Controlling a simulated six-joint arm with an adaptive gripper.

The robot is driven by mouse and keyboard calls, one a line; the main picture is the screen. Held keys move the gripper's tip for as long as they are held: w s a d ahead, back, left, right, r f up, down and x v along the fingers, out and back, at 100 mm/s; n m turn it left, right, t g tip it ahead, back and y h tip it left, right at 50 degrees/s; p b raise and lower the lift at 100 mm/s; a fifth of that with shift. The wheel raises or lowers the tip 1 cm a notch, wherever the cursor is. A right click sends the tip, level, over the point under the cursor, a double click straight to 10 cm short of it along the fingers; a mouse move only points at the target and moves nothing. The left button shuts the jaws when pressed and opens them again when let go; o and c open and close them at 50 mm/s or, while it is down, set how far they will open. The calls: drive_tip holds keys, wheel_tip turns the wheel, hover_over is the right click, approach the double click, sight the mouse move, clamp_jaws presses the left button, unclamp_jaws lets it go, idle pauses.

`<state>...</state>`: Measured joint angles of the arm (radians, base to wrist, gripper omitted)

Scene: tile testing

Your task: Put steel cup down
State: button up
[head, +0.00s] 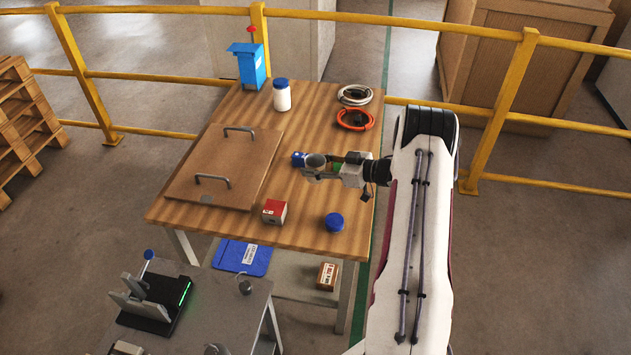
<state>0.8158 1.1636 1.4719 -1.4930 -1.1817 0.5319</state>
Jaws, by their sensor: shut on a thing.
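The steel cup (315,162) is a small grey metal cup at the right part of the wooden table (307,218). My gripper (324,168) reaches in from the right and is shut on the steel cup. The cup's open top faces up toward the camera. I cannot tell whether its base touches the table, since the gripper and cup hide that spot.
A blue item (298,159) sits close left of the cup. A wooden board with handles (225,165) covers the table's left. A red box (274,212) and blue lid (334,222) lie in front. A white jar (282,97) and coiled cables (355,119) stand behind.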

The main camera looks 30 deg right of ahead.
sight(316, 180)
drive_tip(key=shift+f, duration=1.25)
drive_tip(key=shift+f, duration=1.85)
drive_tip(key=shift+f, duration=0.15)
drive_tip(key=o, duration=1.2)
drive_tip(key=shift+c, duration=0.2)
drive_tip(key=shift+s+d+r, duration=0.1)
drive_tip(key=shift+r, duration=0.1)
drive_tip(key=v, duration=1.1)
drive_tip(key=shift+s+d, duration=0.15)
drive_tip(key=shift+s, duration=0.15)
